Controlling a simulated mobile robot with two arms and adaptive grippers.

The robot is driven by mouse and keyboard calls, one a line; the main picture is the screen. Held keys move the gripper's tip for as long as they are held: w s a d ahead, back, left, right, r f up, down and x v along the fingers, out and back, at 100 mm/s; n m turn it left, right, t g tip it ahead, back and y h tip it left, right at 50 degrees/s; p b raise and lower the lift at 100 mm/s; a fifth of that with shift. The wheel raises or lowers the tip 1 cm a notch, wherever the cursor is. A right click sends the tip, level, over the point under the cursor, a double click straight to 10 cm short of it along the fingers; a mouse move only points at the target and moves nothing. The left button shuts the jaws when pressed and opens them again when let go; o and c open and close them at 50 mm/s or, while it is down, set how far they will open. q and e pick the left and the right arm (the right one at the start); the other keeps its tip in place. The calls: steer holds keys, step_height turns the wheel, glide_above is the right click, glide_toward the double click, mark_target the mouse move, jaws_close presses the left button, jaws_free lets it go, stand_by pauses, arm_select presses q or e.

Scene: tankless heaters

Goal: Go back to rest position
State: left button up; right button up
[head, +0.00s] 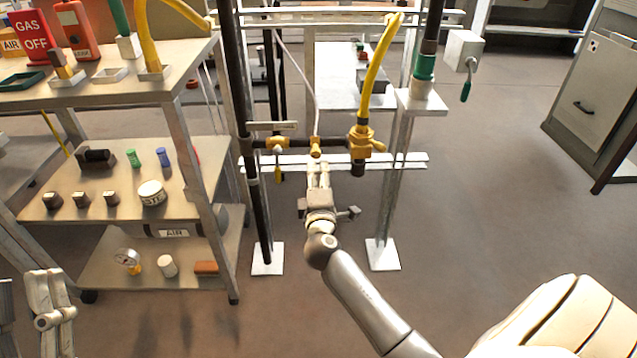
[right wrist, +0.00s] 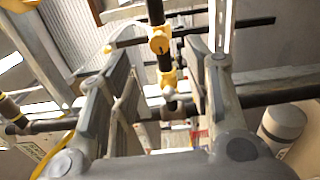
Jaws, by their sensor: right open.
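My right gripper (head: 318,176) reaches forward in the middle of the head view, just below a brass fitting (head: 315,146) on the dark pipework. In the right wrist view my right gripper (right wrist: 163,88) is open, its two pads well apart. Between and beyond the pads show a dark pipe with yellow fittings (right wrist: 159,42); I see nothing held. My left gripper (head: 45,300) is at the lower left corner of the head view, beside the cart and pointing up. Its jaw opening is not clear.
A pipe frame with a brass valve and yellow hose (head: 375,75) stands ahead. Its white feet (head: 383,255) rest on the floor. A shelved cart (head: 190,60) with fittings and tins is at left. A grey cabinet (head: 597,95) stands far right. Floor at right (head: 480,190) is clear.

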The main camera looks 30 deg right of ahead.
steer(key=shift+v, duration=1)
